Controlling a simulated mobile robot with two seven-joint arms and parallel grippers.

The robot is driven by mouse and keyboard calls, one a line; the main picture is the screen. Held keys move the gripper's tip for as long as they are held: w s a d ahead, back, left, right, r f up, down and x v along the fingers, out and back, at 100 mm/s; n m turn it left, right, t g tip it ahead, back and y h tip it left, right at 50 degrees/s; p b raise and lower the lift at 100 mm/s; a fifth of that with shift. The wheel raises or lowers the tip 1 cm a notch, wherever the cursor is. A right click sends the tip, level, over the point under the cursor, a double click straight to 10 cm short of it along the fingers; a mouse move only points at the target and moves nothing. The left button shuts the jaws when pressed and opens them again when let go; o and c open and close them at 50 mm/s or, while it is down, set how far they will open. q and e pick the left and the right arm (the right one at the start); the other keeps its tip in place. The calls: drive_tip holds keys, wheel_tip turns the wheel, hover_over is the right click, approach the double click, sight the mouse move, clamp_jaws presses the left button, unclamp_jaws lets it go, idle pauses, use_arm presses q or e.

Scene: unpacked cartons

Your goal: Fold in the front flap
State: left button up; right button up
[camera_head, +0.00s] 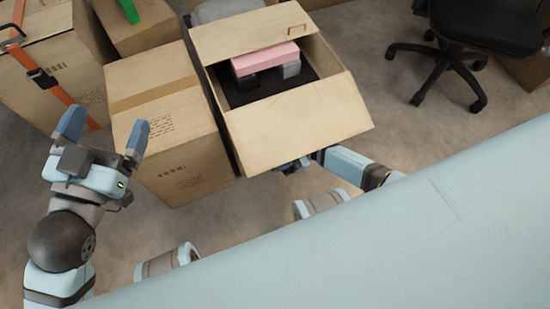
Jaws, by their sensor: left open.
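An open carton (222,98) stands right of the centre. Its front flap (298,122) slopes outward toward me and covers the carton's near side. The back flap (250,34), which has a small handle slot, lies partly over the far side of the opening. A pink box (264,58) and dark and grey items show inside. My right gripper (292,165) is mostly hidden beneath the lower edge of the front flap, so its fingers cannot be made out. My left gripper (103,137) is open and empty, left of the carton, in front of a closed carton.
A closed, taped carton (165,112) stands directly left of the open one. Another carton (55,75) with an orange strap stands at far left. An office chair (470,50) is at upper right. Bare floor (400,125) lies right of the open carton.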

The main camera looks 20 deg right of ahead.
drive_tip(key=shift+c, duration=0.5)
clamp_jaws()
drive_tip(key=shift+r, duration=0.1)
